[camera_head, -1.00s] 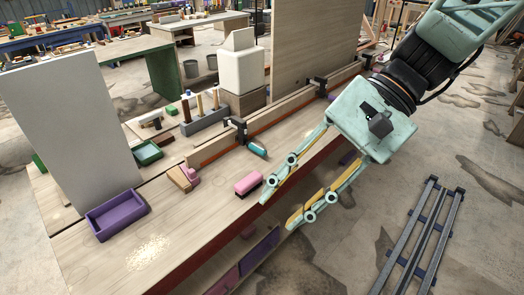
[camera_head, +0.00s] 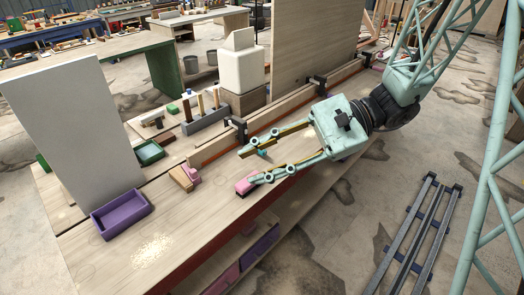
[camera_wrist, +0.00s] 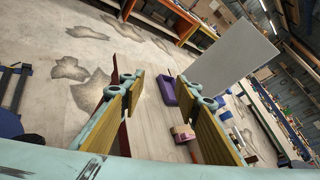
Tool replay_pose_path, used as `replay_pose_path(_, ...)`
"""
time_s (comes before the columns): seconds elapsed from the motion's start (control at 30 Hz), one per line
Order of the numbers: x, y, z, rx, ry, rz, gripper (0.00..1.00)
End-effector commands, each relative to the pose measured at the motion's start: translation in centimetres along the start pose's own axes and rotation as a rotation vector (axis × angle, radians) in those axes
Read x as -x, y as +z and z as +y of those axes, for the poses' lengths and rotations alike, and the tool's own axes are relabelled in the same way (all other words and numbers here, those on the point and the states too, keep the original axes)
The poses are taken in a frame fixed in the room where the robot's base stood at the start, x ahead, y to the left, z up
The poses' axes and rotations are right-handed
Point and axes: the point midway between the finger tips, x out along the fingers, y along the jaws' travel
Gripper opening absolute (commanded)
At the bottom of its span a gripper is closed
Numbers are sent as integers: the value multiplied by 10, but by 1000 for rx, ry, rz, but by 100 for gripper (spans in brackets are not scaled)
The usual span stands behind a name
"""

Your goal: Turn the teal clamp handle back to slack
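The teal clamp handle (camera_head: 263,152) shows only as a small patch in the head view, mostly hidden behind my gripper's upper finger. It lies by the nearest dark clamp (camera_head: 237,129) on the long curved wooden strip (camera_head: 215,146). My gripper (camera_head: 247,167) is open over the bench, fingers spread and pointing left, with nothing seen between them. Its upper finger overlaps the handle in the picture; I cannot tell whether they touch. In the wrist view my gripper (camera_wrist: 157,88) is also open, and I cannot make out the handle there.
A pink block (camera_head: 243,186) is close to my lower fingertip. A purple tray (camera_head: 121,215), a grey upright panel (camera_head: 70,135) and a pink-and-wood tool (camera_head: 187,175) stand to the left. More dark clamps (camera_head: 319,85) sit along the strip.

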Motion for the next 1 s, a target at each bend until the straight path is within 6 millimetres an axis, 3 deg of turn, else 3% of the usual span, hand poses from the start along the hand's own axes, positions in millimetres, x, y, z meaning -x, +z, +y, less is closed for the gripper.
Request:
replay_pose_path(0.5,2,-60,-54,-162,-218,-95,30)
replay_pose_path(1.0,13,-137,-90,-309,-437,-149,30)
